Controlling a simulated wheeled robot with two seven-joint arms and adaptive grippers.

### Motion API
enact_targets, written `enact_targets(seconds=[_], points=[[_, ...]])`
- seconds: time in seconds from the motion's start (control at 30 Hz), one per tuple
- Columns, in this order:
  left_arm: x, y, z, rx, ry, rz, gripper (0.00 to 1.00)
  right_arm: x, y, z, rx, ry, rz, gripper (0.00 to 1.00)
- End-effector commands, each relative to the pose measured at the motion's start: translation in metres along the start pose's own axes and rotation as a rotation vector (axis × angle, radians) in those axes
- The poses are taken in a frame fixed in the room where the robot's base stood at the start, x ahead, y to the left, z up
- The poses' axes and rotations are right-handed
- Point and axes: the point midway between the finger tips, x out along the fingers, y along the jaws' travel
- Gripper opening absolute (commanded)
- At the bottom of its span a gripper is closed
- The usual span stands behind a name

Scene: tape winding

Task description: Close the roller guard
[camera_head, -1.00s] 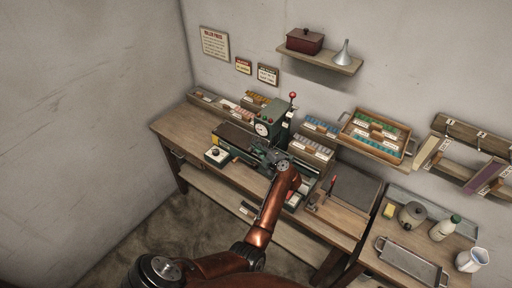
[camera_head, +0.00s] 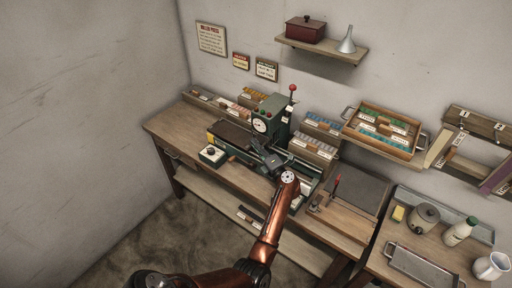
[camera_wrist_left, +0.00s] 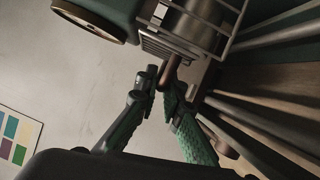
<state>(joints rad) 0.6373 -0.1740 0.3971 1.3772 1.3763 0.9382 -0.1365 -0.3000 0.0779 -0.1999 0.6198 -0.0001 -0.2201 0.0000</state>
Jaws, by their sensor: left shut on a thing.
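The green roller press (camera_head: 268,118) stands on the workbench, with a round dial on its front and a red-knobbed lever. My left gripper (camera_head: 263,160) is in front of the press, over its bed. In the left wrist view the roller guard (camera_wrist_left: 165,48) is a barred metal cage beside a metal roller (camera_wrist_left: 195,24). My left gripper (camera_wrist_left: 162,90) is shut on a brown handle (camera_wrist_left: 169,71) at the guard's lower edge. The guard is hidden or too small to make out in the head view. My right gripper is not in view.
Labelled card racks (camera_head: 314,150) stand right of the press. A wooden tray (camera_head: 385,130) is on the wall ledge. A side table holds a metal tray (camera_head: 420,266), pot and bottle.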

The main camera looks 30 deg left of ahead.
Motion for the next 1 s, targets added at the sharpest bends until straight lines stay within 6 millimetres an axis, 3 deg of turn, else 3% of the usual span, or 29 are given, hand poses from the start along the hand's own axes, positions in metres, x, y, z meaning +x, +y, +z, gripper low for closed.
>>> enact_targets(seconds=[0.37,0.4,0.63,1.0], points=[[-0.0004,0.0004,0.0013,-0.005,-0.002,0.002,0.00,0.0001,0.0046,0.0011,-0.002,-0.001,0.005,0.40],[-0.0004,0.0004,0.0013,-0.005,-0.002,0.002,0.09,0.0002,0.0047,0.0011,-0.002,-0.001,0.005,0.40],[-0.0001,0.0001,0.0008,-0.004,-0.001,0.002,0.24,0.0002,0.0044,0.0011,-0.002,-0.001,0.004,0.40],[0.0001,0.0025,-0.0002,0.010,0.000,-0.004,0.24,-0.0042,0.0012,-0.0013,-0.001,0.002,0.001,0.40]])
